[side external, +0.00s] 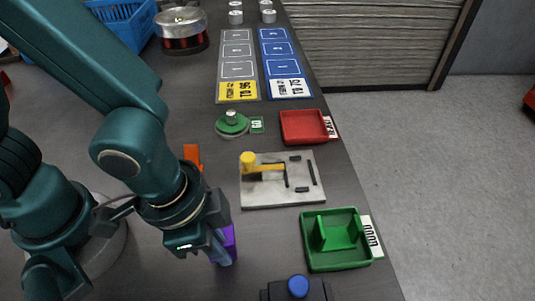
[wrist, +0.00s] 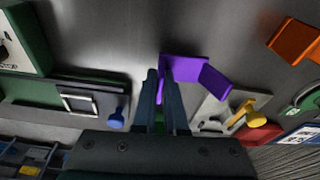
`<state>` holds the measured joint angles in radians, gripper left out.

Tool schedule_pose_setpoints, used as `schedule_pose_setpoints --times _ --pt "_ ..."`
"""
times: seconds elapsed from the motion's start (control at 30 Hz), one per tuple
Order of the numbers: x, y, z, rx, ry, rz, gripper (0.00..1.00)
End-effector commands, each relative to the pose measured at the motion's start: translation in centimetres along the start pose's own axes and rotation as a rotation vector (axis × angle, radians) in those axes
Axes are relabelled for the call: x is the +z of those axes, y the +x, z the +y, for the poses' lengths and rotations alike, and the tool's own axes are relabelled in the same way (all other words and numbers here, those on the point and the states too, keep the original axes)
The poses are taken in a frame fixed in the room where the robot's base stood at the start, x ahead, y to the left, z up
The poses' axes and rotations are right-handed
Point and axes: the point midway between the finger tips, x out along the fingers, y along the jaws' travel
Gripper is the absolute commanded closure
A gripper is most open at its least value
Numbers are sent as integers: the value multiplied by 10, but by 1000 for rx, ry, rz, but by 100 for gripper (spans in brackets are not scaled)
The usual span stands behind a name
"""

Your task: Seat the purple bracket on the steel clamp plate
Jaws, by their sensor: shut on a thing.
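The purple bracket (side external: 230,240) is between the fingers of my gripper (side external: 222,250), which is shut on it. In the wrist view the bracket (wrist: 188,68) shows as a bent purple piece around and beyond the fingertips (wrist: 164,80). The steel clamp plate (side external: 255,197), a flat grey plate with a yellow-handled clamp and dark bars, lies up and to the right of my gripper in the side view. It also shows partly in the wrist view (wrist: 212,112), at the right, partly behind the bracket. The bracket is apart from the plate. The fingers hide part of the bracket.
An orange bracket (side external: 193,156) stands behind my wrist. A green tray (side external: 350,262) holding a green bracket is right of my gripper, and a blue button (side external: 298,286) on a dark box is at the front. A red tray (side external: 303,127) and a round green part (side external: 232,123) lie beyond the plate.

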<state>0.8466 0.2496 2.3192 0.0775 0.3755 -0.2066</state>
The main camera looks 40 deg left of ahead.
Motion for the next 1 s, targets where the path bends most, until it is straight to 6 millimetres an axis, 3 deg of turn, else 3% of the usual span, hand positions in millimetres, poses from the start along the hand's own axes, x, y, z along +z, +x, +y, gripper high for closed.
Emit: schedule_pose_setpoints --times 0.5,1.0 --pt "-6 -29 0 1 0 4 100" --pt "-6 -32 0 1 0 0 100"
